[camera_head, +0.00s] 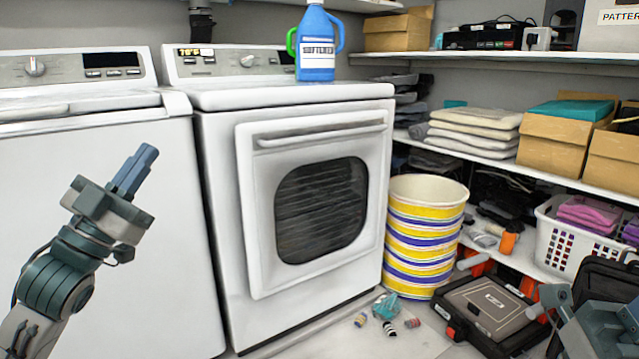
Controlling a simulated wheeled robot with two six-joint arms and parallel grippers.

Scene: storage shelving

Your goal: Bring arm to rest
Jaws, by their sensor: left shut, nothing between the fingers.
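My left gripper (142,165) is raised at the left of the view, in front of the left white machine. Its fingers are together, point up and to the right, and hold nothing. The left arm rises from the lower left corner and is clear of the machine fronts in the picture. Part of my right arm (605,328) shows at the lower right edge, but I do not make out its gripper fingers.
A white dryer (215,200) stands in the middle with a blue detergent bottle (315,45) on top. A striped bin (425,220) stands beside it. Shelves with boxes line the right. A black tool case (488,305) and small items (386,306) lie on the floor.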

